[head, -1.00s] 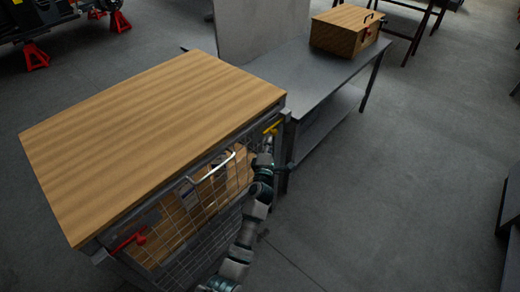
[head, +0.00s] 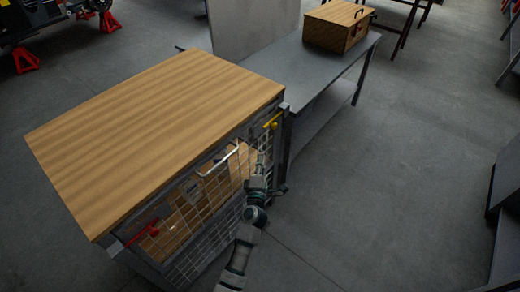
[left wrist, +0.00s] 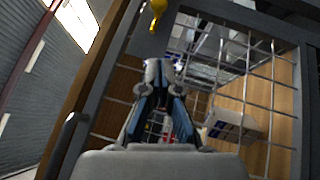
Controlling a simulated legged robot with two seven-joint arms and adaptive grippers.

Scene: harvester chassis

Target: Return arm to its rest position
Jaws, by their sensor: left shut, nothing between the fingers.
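My left arm (head: 242,250) comes up from the bottom of the head view, along the front of a wood-topped cabinet with a wire mesh front. My left gripper (head: 261,163) is at the right part of that mesh, below a yellow latch (head: 273,120). In the left wrist view the left gripper (left wrist: 160,68) is shut and empty. Its fingers point towards the mesh (left wrist: 272,62), with the yellow latch (left wrist: 157,12) just beyond the tips. I cannot tell whether the fingers touch the mesh. My right gripper is in neither view.
The cabinet's wooden top (head: 160,125) is bare. A silver handle (head: 218,162) and a red latch (head: 146,230) are on its front. A white box (left wrist: 232,127) sits behind the mesh. A grey table (head: 320,70) bears a wooden box (head: 338,27).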

